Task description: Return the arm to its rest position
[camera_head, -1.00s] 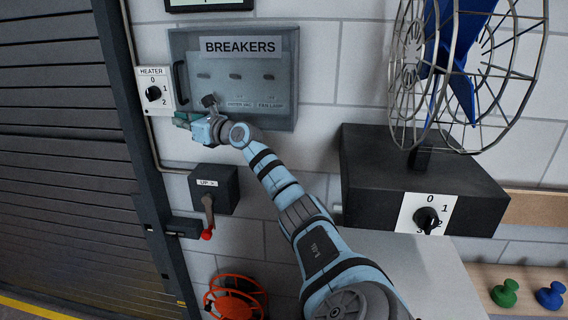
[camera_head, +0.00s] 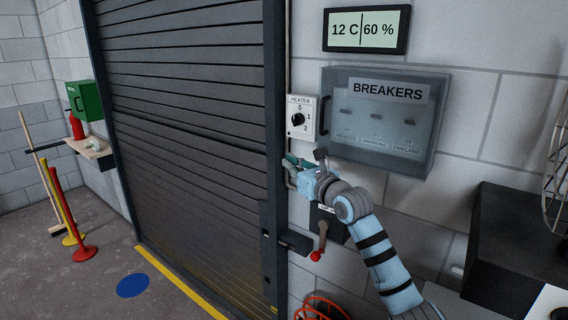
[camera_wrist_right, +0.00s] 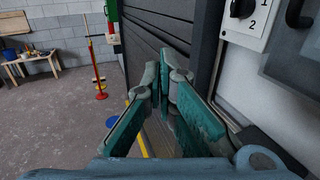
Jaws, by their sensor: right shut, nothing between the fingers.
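My right arm (camera_head: 380,250) reaches up from the bottom right in the head view. Its right gripper (camera_head: 291,160) is just below the heater switch (camera_head: 298,119), in front of the wall beside the rolling shutter's frame. In the right wrist view the teal fingers of my right gripper (camera_wrist_right: 160,82) come together at the tips with nothing between them. The heater knob shows at the upper right of the wrist view (camera_wrist_right: 242,8). My left gripper is in neither current view.
A grey breaker box (camera_head: 385,120) hangs right of the heater switch. A crank with a red knob (camera_head: 316,256) is below the gripper. Red and yellow posts (camera_head: 85,253) stand on open floor. A dark block (camera_head: 515,245) is at right.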

